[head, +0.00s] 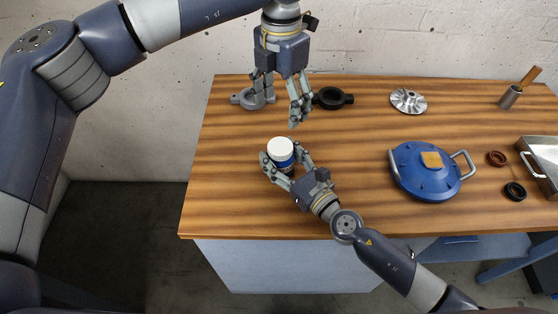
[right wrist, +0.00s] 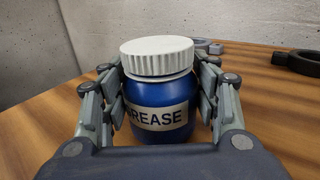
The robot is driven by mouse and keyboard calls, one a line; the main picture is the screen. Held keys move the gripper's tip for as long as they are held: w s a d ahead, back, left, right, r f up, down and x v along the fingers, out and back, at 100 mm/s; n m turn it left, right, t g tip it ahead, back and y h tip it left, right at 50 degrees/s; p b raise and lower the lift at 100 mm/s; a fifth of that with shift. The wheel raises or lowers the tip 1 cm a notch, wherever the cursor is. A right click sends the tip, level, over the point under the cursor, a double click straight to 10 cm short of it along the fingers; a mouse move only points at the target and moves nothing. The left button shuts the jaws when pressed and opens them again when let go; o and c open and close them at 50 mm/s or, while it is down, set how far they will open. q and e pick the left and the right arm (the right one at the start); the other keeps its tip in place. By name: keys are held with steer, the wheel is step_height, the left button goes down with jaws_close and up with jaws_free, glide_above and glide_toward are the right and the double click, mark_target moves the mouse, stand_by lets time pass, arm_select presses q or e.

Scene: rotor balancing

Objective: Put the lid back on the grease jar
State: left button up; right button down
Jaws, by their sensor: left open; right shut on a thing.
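The blue grease jar (head: 281,166) stands upright on the wooden table, with its label facing my right wrist camera (right wrist: 160,110). The white ribbed lid (head: 281,149) sits on top of the jar, and in the right wrist view the lid (right wrist: 157,55) covers its mouth. I cannot tell whether it is screwed tight. My right gripper (head: 284,162) is shut around the jar's sides, below the lid. My left gripper (head: 283,108) is open and empty, above and behind the jar, apart from the lid.
A grey ring clamp (head: 250,100) and a black ring clamp (head: 331,98) lie behind the jar. A silver rotor (head: 408,101), a blue round housing (head: 422,185), a cup with a wooden handle (head: 510,97) and a metal tray (head: 543,150) are to the right. The table left of the jar is clear.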

steer(key=shift+c, duration=2.4)
jaws_free()
steer(key=v, duration=1.2)
steer(key=shift+s, duration=0.1)
